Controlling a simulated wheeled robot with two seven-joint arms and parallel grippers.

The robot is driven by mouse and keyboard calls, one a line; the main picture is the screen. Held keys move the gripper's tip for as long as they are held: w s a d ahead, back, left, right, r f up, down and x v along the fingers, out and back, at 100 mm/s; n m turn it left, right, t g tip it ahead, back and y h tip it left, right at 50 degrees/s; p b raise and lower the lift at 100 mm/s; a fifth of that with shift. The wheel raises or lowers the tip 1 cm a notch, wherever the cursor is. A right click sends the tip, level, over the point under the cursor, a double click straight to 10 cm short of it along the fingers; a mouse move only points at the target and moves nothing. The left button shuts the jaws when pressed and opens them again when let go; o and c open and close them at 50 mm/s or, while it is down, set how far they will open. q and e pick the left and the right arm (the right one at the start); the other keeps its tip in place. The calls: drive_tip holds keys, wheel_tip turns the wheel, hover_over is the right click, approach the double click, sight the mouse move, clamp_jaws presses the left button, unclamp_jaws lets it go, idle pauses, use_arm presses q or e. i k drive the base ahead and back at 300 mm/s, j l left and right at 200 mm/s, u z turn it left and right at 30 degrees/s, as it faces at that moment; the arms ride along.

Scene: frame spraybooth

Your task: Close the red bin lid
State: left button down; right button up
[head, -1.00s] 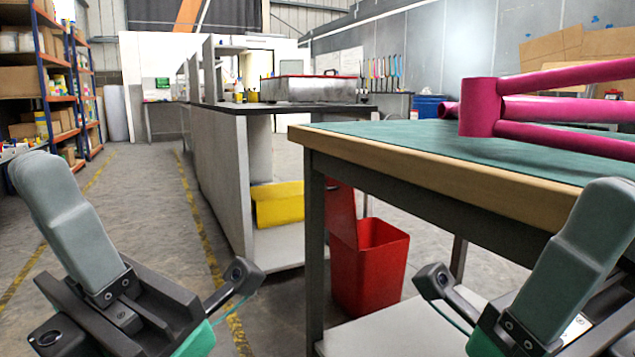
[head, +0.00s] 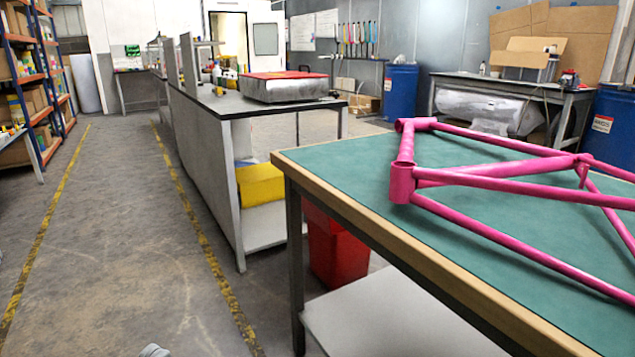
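The red bin (head: 337,258) stands on the floor behind the near leg of the green-topped table. The tabletop hides its upper right part and rim. A darker red panel at its upper left, just under the table edge, looks like part of the lid (head: 318,217). How far the lid stands open cannot be made out from this view. Neither of my grippers is in view. Only a small grey tip shows at the bottom edge, and I cannot tell which part of me it is.
The green-topped table (head: 345,165) fills the right side and carries a pink bicycle frame (head: 402,183). A grey bench (head: 205,135) with a yellow bin (head: 260,184) stands behind. The floor aisle on the left (head: 105,240) is clear.

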sight(320, 218)
drive_tip(key=i+j+z, duration=0.15)
drive_tip(key=j+z, duration=0.15)
drive_tip(key=i+j+z, duration=0.15)
drive_tip(key=j+z, duration=0.15)
drive_tip(key=j, duration=0.15)
drive_tip(key=j+z, duration=0.3)
drive_tip(key=j, duration=0.15)
drive_tip(key=i+j, duration=0.15)
drive_tip(key=j, duration=0.2)
drive_tip(key=i+j+z, duration=0.1)
drive_tip(key=j, duration=0.3)
drive_tip(key=i+j, duration=0.15)
drive_tip(key=j, duration=0.2)
drive_tip(key=i+j+z, duration=0.1)
drive_tip(key=j, duration=0.3)
drive_tip(key=i+j, duration=0.15)
drive_tip(key=j, duration=0.2)
drive_tip(key=i+j, duration=0.1)
drive_tip(key=j, duration=0.3)
drive_tip(key=i+j, duration=0.2)
drive_tip(key=i, duration=0.35)
